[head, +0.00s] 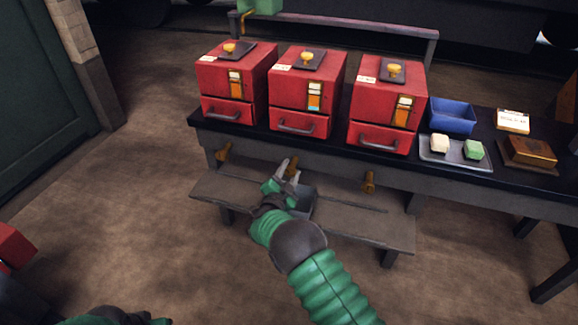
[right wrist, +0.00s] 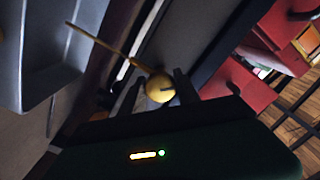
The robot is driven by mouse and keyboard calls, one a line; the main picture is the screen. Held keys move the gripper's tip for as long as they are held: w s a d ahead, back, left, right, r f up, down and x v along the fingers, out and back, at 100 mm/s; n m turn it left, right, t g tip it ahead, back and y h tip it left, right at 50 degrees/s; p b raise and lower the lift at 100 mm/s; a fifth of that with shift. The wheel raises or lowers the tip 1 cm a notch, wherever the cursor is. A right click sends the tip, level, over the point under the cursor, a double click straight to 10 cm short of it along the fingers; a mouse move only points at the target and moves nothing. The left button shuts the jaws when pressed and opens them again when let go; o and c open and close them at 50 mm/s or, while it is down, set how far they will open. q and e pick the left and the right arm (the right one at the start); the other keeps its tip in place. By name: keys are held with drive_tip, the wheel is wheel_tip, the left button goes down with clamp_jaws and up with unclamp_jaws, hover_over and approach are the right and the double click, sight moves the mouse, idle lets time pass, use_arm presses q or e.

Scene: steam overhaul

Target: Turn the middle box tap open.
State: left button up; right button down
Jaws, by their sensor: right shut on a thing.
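Three red boxes stand in a row on the bench, with the middle box (head: 307,92) between the other two. Below it, the brass middle tap (head: 294,169) sits on the bench's front board. My right gripper (head: 287,170) is at this tap, its fingers shut on it and partly hiding it. In the right wrist view, a round yellow knob (right wrist: 160,87) lies between the fingertips (right wrist: 155,92), with a thin brass rod running to upper left. Of my left arm only a green and dark part shows at the bottom edge; its fingers are out of frame.
Brass taps also sit under the left box (head: 223,153) and right box (head: 369,182). A grey tray (head: 305,203) lies on the low shelf (head: 350,222) under the middle tap. A blue bin (head: 452,117) and a tray with two blocks (head: 440,157) stand right of the boxes.

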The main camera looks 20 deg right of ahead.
drive_tip(key=n+p, duration=0.1)
drive_tip(key=n, duration=0.1)
drive_tip(key=n+p, duration=0.1)
drive_tip(key=n, duration=0.1)
drive_tip(key=shift+s+d+r+n, duration=0.1)
drive_tip(key=shift+d+n, duration=0.1)
drive_tip(key=shift+n, duration=0.1)
drive_tip(key=n+p, duration=0.2)
drive_tip(key=n, duration=0.2)
drive_tip(key=shift+n, duration=0.3)
drive_tip(key=c, duration=0.9)
unclamp_jaws()
drive_tip(key=shift+a, duration=0.1)
